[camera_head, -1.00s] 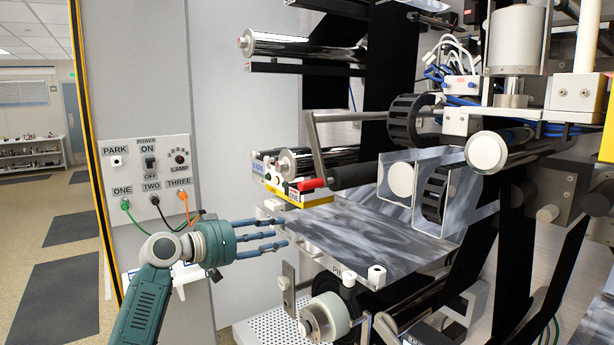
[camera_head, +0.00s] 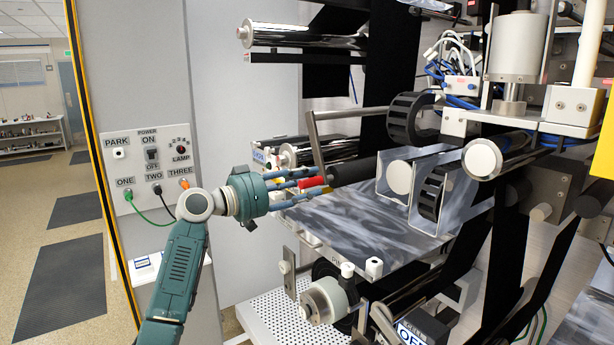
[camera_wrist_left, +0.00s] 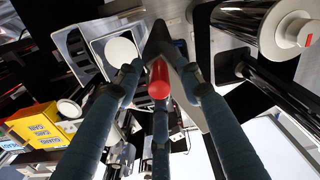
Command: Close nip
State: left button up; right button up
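A red grip (camera_head: 312,182) shows at the front end of the metal lever bar (camera_head: 316,140) beside the black roller (camera_head: 352,170). My left gripper (camera_head: 318,183) is at the red grip, its fingers spread around it. In the left wrist view the red grip (camera_wrist_left: 158,80) sits between the three fingers, with gaps visible on its sides, so the gripper looks open. Whether any finger touches the grip cannot be told. The fingers partly hide the grip in the head view. My right gripper is not in view.
A switch panel (camera_head: 152,165) with cables stands left of my arm. A shiny metal plate (camera_head: 360,225) lies below the gripper. A yellow labelled block (camera_wrist_left: 38,125) shows in the wrist view. Rollers and black web crowd the right side.

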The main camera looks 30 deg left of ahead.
pick_arm(q)
jog(key=shift+w+d, duration=0.1)
jog(key=shift+w, duration=0.15)
grip_shut()
